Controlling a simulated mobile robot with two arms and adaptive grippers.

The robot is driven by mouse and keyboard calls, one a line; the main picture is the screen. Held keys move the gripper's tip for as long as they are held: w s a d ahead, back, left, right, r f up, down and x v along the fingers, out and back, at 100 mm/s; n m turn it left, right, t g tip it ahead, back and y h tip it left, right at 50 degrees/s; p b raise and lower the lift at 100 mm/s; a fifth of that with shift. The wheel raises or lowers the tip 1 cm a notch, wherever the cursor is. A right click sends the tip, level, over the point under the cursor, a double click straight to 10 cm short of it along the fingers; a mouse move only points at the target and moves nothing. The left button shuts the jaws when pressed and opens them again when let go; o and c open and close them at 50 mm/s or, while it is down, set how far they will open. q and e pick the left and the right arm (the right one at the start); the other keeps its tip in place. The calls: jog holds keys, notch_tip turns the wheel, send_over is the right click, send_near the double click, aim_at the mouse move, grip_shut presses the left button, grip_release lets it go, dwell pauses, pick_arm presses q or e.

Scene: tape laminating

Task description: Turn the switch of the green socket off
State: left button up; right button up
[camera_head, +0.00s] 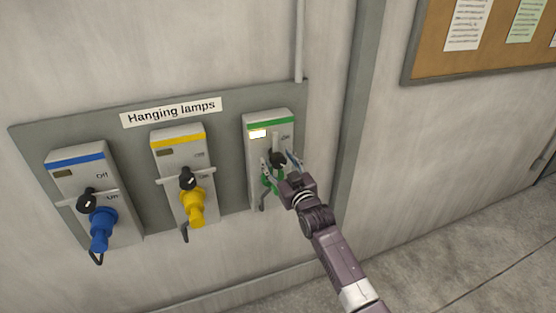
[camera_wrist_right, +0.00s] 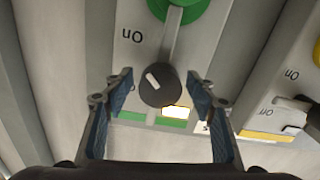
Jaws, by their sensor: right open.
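The green socket (camera_head: 252,160) is a grey box with a green stripe, at the right end of the wall panel. Its black round switch (camera_head: 277,158) also shows in the right wrist view (camera_wrist_right: 160,92). The knob's white mark points to the upper left there, toward the "On" label (camera_wrist_right: 132,36). A small indicator (camera_head: 258,134) on the box is lit. My right gripper (camera_head: 279,161) is open, with its blue-padded fingers on either side of the knob, gaps visible in the right wrist view (camera_wrist_right: 161,80). The green plug (camera_wrist_right: 190,10) is partly hidden by my gripper in the head view.
The yellow socket (camera_head: 170,153) and blue socket (camera_head: 66,178) are to the left on the same grey panel (camera_head: 135,150), with their indicators dark. A "Hanging lamps" label (camera_head: 171,111) is above. A vertical wall strip (camera_head: 356,110) runs right of the panel.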

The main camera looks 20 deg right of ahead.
jog(key=shift+c, duration=0.3)
grip_shut()
jog(key=shift+f, duration=0.1)
